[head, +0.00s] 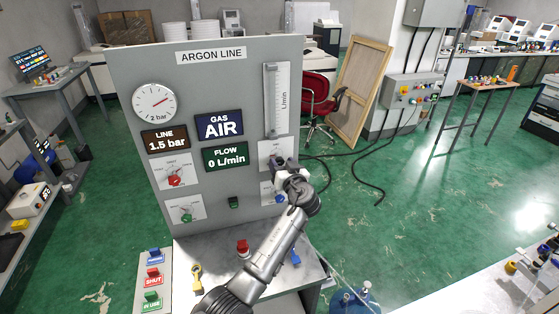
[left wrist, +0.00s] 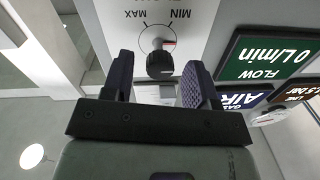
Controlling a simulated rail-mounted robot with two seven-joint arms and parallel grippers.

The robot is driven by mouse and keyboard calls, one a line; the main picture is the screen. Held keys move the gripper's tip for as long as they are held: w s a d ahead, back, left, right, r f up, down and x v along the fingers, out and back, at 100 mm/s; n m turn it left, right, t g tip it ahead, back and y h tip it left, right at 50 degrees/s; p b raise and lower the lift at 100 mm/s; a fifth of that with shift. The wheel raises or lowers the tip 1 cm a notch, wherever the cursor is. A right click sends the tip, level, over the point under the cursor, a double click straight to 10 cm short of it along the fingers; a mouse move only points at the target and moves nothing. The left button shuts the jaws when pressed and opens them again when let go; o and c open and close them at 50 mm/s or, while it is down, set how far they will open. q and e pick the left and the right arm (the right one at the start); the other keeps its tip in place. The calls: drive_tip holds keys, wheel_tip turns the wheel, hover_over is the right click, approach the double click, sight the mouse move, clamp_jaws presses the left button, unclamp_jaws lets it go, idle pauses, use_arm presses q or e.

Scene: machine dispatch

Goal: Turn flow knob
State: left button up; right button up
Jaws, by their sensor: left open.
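The flow knob (left wrist: 160,65) is dark with a ribbed rim. It sits on a white plate with MIN and MAX marks, which appears upside down in the left wrist view. My left gripper (head: 280,165) is at the lower right of the grey ARGON LINE panel (head: 230,75) and hides most of the knob in the head view. Its two dark fingers are open, one on each side of the knob in the left wrist view, with visible gaps. The flow display (head: 225,157) reads 0 L/min. My right gripper is not in view.
A red knob (head: 175,180) and a green knob (head: 186,217) are on the panel's left. A blue knob (head: 280,198) is just below my gripper. A red button (head: 243,248) and a yellow tag-like item (head: 197,275) are on the shelf below. Open floor lies to the right.

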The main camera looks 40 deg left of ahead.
use_arm(q)
drive_tip(key=shift+x, duration=1.15)
drive_tip(key=shift+c, duration=0.3)
drive_tip(key=c, duration=0.8)
drive_tip(key=shift+c, duration=0.2)
drive_tip(key=shift+m, duration=0.3)
